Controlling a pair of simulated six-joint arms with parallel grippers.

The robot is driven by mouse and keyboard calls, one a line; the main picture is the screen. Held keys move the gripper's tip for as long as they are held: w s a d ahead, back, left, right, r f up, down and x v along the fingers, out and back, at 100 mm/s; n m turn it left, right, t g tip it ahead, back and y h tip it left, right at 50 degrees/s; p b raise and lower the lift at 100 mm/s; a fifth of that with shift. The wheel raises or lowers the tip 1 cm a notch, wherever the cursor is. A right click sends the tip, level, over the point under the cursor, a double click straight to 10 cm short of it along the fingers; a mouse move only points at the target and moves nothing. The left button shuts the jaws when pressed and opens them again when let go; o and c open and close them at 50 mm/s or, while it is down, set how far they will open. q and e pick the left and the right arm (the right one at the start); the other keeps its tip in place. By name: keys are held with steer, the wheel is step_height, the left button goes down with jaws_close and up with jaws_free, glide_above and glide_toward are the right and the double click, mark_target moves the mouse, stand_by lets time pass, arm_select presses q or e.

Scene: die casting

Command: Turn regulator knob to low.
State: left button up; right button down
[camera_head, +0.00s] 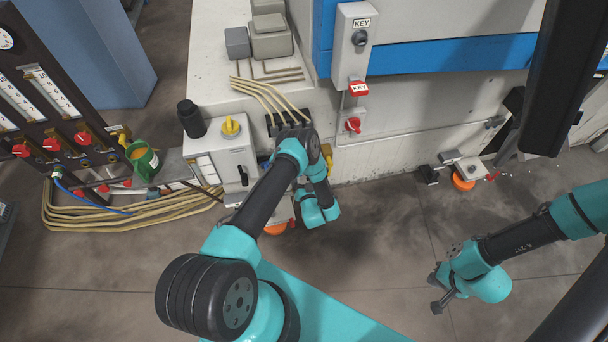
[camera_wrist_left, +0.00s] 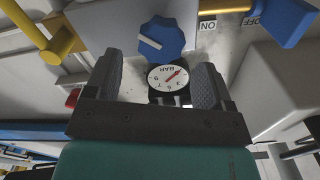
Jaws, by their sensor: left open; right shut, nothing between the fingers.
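The blue regulator knob (camera_wrist_left: 165,44) has a scalloped rim and sits at the top middle of the left wrist view. Its white mark points to the upper left of that picture. A round dial gauge (camera_wrist_left: 167,77) marked BAR, with a red needle, lies just below it. My left gripper (camera_wrist_left: 155,72) is open, its two dark fingers either side of the gauge in that view; the knob appears just past the fingertips, apparently untouched. In the head view my left arm hides the knob. My right gripper (camera_head: 440,292) is shut and empty above the floor at right.
A blue lever (camera_wrist_left: 290,22) with ON and OFF labels is right of the knob. A yellow pipe (camera_wrist_left: 50,40) is at left. In the head view, a KEY box (camera_head: 353,50) and red knob (camera_head: 353,125) are on the machine wall. Open floor lies at lower middle.

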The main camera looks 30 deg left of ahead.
arm_select(q)
steer(key=shift+x, duration=1.45)
steer(key=c, duration=0.9)
